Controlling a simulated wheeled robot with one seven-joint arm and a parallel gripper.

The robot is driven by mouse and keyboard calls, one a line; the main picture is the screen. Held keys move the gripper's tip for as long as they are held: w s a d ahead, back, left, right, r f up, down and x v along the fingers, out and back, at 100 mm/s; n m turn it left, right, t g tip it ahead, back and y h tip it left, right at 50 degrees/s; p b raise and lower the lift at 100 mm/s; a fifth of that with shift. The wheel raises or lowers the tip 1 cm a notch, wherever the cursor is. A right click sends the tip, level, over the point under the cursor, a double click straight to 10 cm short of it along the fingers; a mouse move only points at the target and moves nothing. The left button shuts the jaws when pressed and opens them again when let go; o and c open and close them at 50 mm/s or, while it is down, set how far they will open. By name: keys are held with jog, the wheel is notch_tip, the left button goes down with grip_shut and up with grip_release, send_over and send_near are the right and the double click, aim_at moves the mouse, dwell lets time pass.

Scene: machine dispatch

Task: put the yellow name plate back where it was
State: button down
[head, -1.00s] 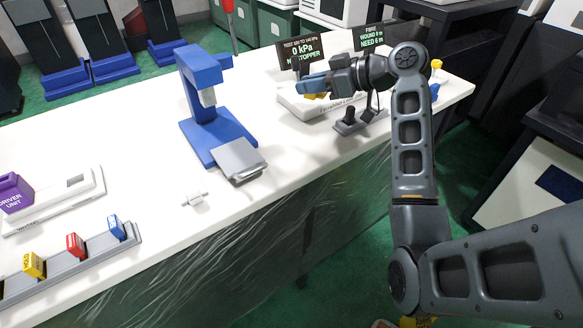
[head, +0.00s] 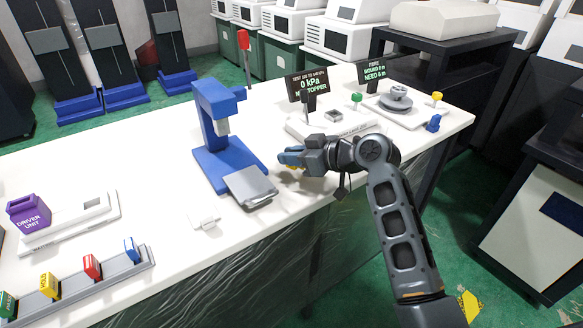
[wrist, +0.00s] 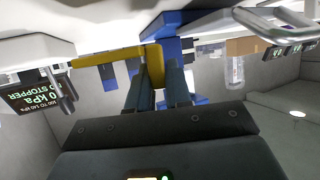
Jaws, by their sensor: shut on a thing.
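My gripper (head: 290,157) is over the white bench, right of the blue press, with its blue fingers pointing left. In the wrist view my gripper (wrist: 158,85) is shut on a yellow piece (wrist: 118,56), which extends to the left of the fingers. Only a little of this yellow piece (head: 292,167) shows below the fingers in the head view. I see no lettering on it and cannot tell if it is the name plate. A yellow lettered block (head: 48,286) stands in the grey rack (head: 105,282) at the front left, between a green block and a red block.
The blue press (head: 215,130) with its grey plate (head: 250,187) stands left of my gripper. A small white part (head: 205,218) lies in front. Behind are a white station (head: 350,127) and a dark sign (head: 306,84) reading 0 kPa. A purple driver unit (head: 30,210) is at left.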

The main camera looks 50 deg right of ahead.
aim_at(291, 168)
jog(key=shift+a+f, duration=0.1)
jog(key=shift+f, duration=1.95)
jog(key=shift+f, duration=0.25)
jog(key=c, duration=1.1)
grip_release()
jog(key=shift+r, duration=0.1)
jog(key=shift+o, duration=0.2)
